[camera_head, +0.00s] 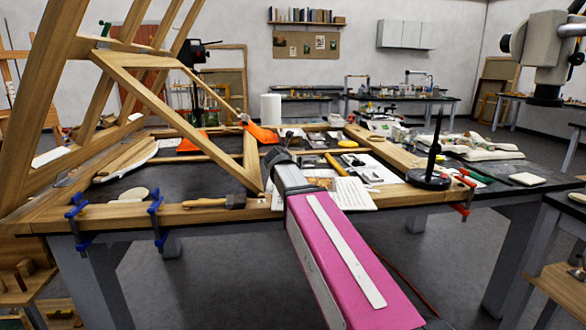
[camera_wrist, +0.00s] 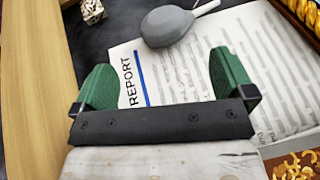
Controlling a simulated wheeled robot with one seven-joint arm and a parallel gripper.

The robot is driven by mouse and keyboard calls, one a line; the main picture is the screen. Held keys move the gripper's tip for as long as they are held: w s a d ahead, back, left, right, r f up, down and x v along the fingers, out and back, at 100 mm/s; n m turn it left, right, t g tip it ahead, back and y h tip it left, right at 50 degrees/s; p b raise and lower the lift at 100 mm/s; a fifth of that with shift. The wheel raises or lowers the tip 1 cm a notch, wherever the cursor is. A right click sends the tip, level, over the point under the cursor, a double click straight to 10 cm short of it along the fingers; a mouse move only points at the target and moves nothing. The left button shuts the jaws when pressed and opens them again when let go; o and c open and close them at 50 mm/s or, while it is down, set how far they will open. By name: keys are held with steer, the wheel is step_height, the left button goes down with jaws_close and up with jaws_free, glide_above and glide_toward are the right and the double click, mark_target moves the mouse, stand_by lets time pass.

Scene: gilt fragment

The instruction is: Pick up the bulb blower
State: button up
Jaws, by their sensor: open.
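The bulb blower (camera_wrist: 168,26) is a grey rubber bulb with a pale nozzle pointing to the upper right. It lies on a printed report sheet (camera_wrist: 190,80) in the wrist view. My gripper (camera_wrist: 168,75) is open, with its two green fingers apart and nothing between them. The blower is beyond the fingertips, near the top of the wrist view and roughly in line with the gap. In the head view my pink arm reaches over the front beam of the table frame, and I cannot make out the blower there.
A wooden beam (camera_wrist: 30,90) runs along the left of the wrist view. Gold ornament (camera_wrist: 305,14) is at the upper right and small yellowish pieces (camera_wrist: 297,166) at the lower right. In the head view, a black upright stand (camera_head: 430,178) is right of my arm and a brush (camera_head: 212,202) left.

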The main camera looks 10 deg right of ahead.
steer(key=x, duration=0.9)
steer(key=shift+w+d+f, duration=0.1)
steer(key=shift+d+f, duration=0.1)
steer(key=c, duration=1)
steer(key=shift+c, duration=0.2)
steer(key=shift+r, duration=0.15)
